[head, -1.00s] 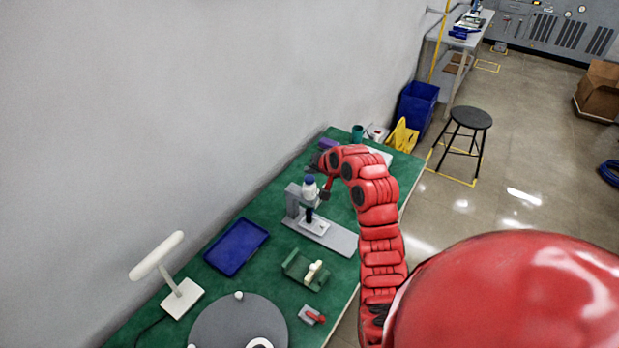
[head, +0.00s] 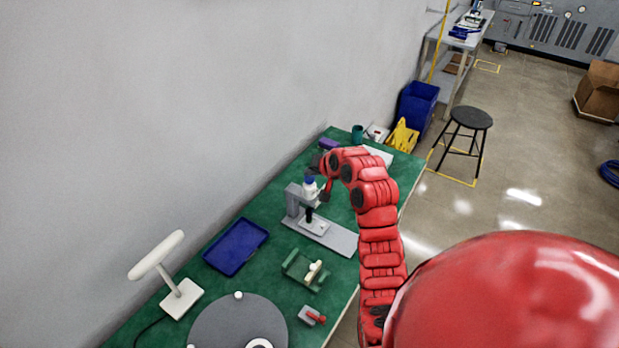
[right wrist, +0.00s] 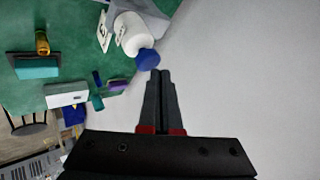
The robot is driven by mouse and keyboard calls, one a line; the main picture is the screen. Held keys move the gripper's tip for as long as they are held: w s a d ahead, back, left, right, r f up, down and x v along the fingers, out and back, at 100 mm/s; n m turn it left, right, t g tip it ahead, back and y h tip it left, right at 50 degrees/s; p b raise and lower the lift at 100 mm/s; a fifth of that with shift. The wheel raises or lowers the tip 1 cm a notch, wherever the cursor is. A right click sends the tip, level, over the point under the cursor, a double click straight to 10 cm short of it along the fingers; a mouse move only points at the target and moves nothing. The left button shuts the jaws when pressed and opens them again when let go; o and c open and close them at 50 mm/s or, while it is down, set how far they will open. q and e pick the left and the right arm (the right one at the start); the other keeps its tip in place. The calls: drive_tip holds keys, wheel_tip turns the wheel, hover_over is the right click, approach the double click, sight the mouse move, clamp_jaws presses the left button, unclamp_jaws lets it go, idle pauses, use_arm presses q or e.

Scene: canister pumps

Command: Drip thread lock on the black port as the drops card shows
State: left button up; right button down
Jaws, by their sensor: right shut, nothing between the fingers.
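A white bottle with a blue cap (head: 310,187) stands in the grey stand (head: 334,238) on the green bench. It also shows in the right wrist view (right wrist: 133,36), with its blue cap (right wrist: 148,59) toward my fingers. A small dark part (head: 309,214) sits below the bottle over a pale plate; I cannot tell whether it is the black port. My right gripper (right wrist: 160,73) is shut and empty, its tips close beside the cap; I cannot tell if they touch. I cannot make out the drops card for certain. My left gripper is not in view.
A blue tray (head: 237,247), a green holder with a pale piece (head: 305,270), a grey round plate (head: 215,325), a white lamp (head: 170,275) and a small red-handled item (head: 313,315) are on the near bench. A purple item (head: 329,144) and green cup (head: 357,133) stand at the far end.

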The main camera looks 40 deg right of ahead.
sight(311, 180)
drive_tip(key=shift+f+b, duration=0.35)
drive_tip(key=shift+f, duration=0.3)
idle(0.6)
drive_tip(key=shift+r, duration=0.1)
drive_tip(key=shift+r+p, duration=0.4)
drive_tip(key=shift+r, duration=0.55)
drive_tip(key=shift+r+p, duration=0.55)
drive_tip(key=shift+r, duration=0.85)
drive_tip(key=shift+r+p, duration=0.3)
drive_tip(key=shift+r, duration=0.85)
drive_tip(key=shift+f, duration=0.1)
